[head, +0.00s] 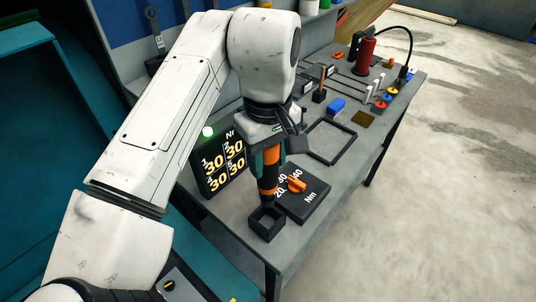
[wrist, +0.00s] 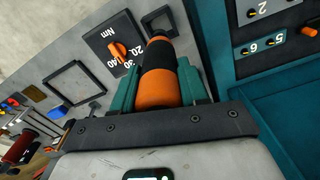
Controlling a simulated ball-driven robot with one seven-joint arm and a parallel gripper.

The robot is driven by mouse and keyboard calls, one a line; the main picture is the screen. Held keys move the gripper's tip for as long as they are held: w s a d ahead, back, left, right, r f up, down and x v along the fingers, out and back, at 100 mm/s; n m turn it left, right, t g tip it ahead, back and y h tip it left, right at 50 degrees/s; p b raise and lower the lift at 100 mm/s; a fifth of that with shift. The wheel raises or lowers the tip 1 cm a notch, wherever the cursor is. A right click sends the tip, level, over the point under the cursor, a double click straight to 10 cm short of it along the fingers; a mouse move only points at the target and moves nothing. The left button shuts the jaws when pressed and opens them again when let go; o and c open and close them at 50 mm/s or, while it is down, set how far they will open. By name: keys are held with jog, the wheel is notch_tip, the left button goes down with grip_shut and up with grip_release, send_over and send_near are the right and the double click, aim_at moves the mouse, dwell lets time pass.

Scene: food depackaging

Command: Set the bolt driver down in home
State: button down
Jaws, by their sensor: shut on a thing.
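The bolt driver (head: 268,185), an orange and black cylinder, stands about upright in my gripper (head: 268,158). The teal fingers are shut on either side of it; in the wrist view the driver (wrist: 158,82) fills the space between the fingers of my gripper (wrist: 155,88). A small black square open holder (head: 266,227), perhaps the home, is at the near end of the grey bench. The driver's lower end overlaps the holder's back edge in the head view. I cannot tell whether it is inside or above it. The holder's far rim (wrist: 157,12) shows in the wrist view.
A black torque dial panel (head: 312,203) with an orange knob lies close right of the holder. A number display (head: 220,165) stands left of the driver.

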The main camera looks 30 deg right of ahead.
aim_at(267, 177)
jog(key=shift+f+b, duration=1.2)
jog(key=shift+f, duration=1.4)
jog(key=shift+p, duration=0.95)
jog(key=shift+f+b, duration=1.45)
jog(key=shift+f, duration=1.65)
jog(key=c, duration=0.5)
grip_release()
notch_tip(267, 177, up, 11)
jog(key=shift+f, duration=0.1)
